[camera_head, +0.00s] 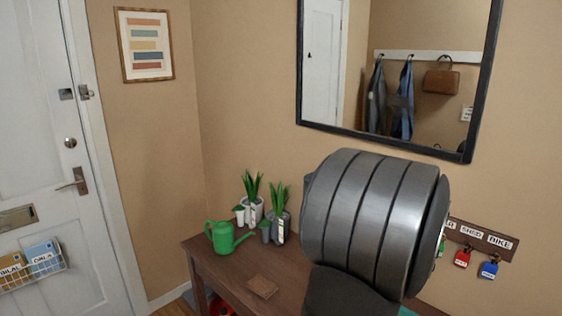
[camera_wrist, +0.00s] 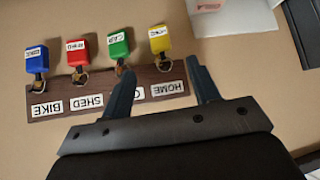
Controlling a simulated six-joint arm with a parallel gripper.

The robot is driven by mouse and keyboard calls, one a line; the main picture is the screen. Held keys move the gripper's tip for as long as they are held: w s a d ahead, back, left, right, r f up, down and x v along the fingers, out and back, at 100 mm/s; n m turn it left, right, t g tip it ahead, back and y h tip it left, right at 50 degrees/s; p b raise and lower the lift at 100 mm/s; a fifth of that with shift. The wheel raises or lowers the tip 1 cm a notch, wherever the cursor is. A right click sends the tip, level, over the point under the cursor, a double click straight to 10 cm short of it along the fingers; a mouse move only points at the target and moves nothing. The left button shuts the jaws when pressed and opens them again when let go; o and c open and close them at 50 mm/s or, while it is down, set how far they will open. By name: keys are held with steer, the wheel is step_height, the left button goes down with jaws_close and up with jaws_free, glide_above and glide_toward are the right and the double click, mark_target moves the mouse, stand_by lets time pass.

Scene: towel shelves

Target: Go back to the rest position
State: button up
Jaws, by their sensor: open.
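My gripper (camera_wrist: 160,68) shows in the wrist view with its two dark fingers apart and nothing between them. The fingers overlap a brown key rack (camera_wrist: 60,94) that appears upside down, with labels for BIKE, SHED and HOME; the fourth label is partly covered. Blue (camera_wrist: 37,59), red (camera_wrist: 77,52), green (camera_wrist: 118,43) and yellow (camera_wrist: 160,39) key tags hang from it. The left finger tip is close to the green tag's ring; I cannot tell whether they touch. In the head view my arm hides the gripper and the rack's left part.
A brown table (camera_head: 220,277) stands below with a green watering can (camera_head: 224,237), potted plants (camera_head: 279,227) and a small brown flat object (camera_head: 262,287). A framed mirror (camera_head: 469,75) hangs above my arm. A white door (camera_head: 35,130) with a letter basket is at left.

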steer(key=x, duration=0.9)
steer(key=s+a+f, duration=0.1)
steer(key=s+a, duration=0.5)
steer(key=s, duration=0.2)
steer(key=shift+s+m+h, duration=0.2)
steer(key=shift+m+h, duration=0.1)
steer(key=shift+h, duration=0.1)
steer(key=shift+f, duration=0.1)
stand_by(1.0)
